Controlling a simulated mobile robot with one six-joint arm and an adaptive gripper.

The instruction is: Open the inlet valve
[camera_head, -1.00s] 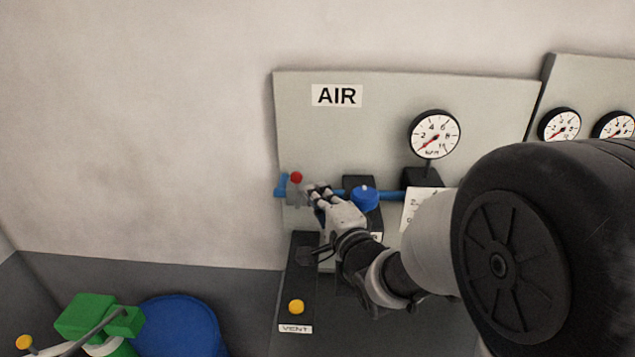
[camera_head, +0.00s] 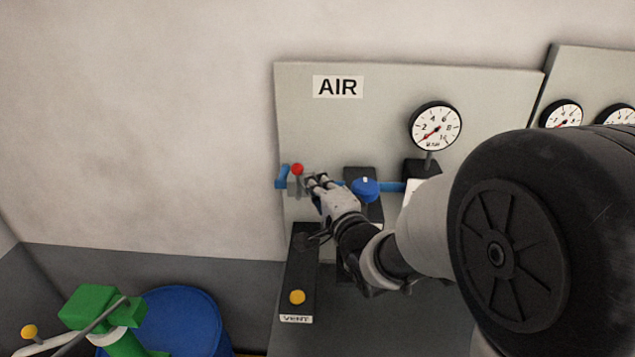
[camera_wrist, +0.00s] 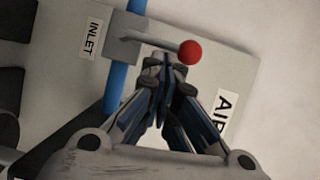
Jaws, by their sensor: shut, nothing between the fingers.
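The inlet valve is a grey block (camera_wrist: 122,45) on a blue pipe, beside an INLET label (camera_wrist: 89,39) in the wrist view. Its thin lever runs from the block to a red knob (camera_wrist: 190,51). The knob also shows in the head view (camera_head: 297,169), at the left end of the AIR panel. My gripper (camera_wrist: 165,72) is shut and empty, with its fingertips close beside the lever, between block and knob. I cannot tell whether they touch it. In the head view my gripper (camera_head: 317,181) is just right of the knob and hides part of the valve.
The AIR panel (camera_head: 405,85) carries a round gauge (camera_head: 435,127) and a blue round knob (camera_head: 364,188) right of my gripper. A VENT box with a yellow button (camera_head: 297,297) is below. A blue drum (camera_head: 180,318) and green valve (camera_head: 92,308) stand at lower left.

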